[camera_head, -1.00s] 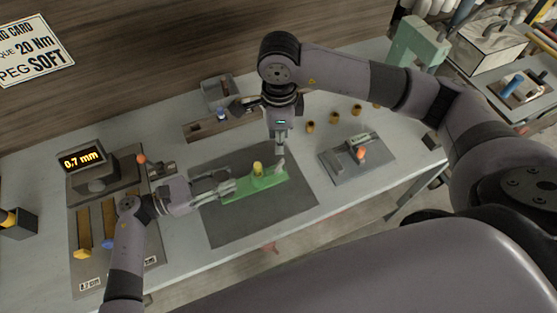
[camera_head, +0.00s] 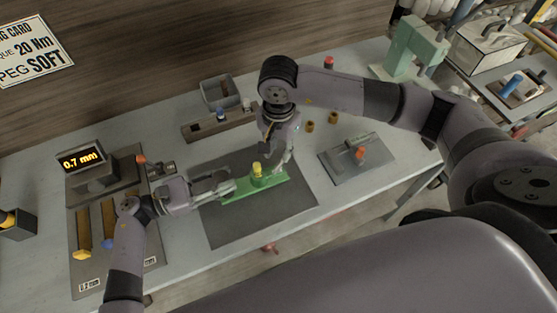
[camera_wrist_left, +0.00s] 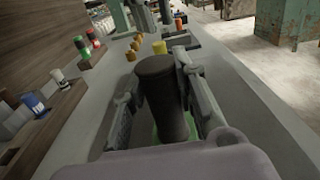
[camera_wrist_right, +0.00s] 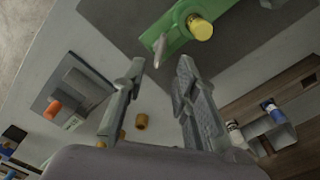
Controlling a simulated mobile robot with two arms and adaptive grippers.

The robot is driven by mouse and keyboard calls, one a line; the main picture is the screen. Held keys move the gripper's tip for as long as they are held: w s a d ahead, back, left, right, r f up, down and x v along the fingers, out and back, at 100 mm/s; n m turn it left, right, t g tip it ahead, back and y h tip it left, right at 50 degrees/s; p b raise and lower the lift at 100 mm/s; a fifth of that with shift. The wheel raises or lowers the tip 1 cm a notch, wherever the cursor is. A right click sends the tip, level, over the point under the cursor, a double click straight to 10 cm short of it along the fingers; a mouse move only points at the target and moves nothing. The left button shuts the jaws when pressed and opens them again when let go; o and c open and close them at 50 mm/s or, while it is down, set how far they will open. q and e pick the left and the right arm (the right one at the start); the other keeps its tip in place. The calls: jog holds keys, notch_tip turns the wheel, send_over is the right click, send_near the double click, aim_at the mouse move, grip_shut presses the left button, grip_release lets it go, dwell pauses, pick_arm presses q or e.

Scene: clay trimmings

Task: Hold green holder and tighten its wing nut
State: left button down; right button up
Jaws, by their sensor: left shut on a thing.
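The green holder (camera_head: 270,182) lies on the dark mat (camera_head: 232,230), with a yellow cylindrical piece (camera_wrist_right: 198,27) standing in it. My left gripper (camera_head: 226,187) is shut on the holder's left end; a thick dark cylinder (camera_wrist_left: 160,90) fills the space between its fingers in the left wrist view. A thin grey piece (camera_wrist_right: 160,48), apparently the wing nut, sticks out from the holder's side. My right gripper (camera_wrist_right: 157,66) is open above the holder's right end, its fingertips on either side of and slightly short of the grey piece. Contact cannot be told.
A grey plate with an orange-knobbed fixture (camera_head: 360,154) lies to the right. Small brown cylinders (camera_head: 310,127) stand behind. A display reading 0.7 mm (camera_head: 82,160) and a board of yellow and blue tools (camera_head: 110,240) are at left. A wooden rack (camera_head: 205,128) is behind.

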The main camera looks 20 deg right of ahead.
aim_at(278, 164)
notch_tip(278, 164, down, 6)
jog(key=shift+f, duration=0.15)
dwell(0.3)
grip_shut()
dwell(0.4)
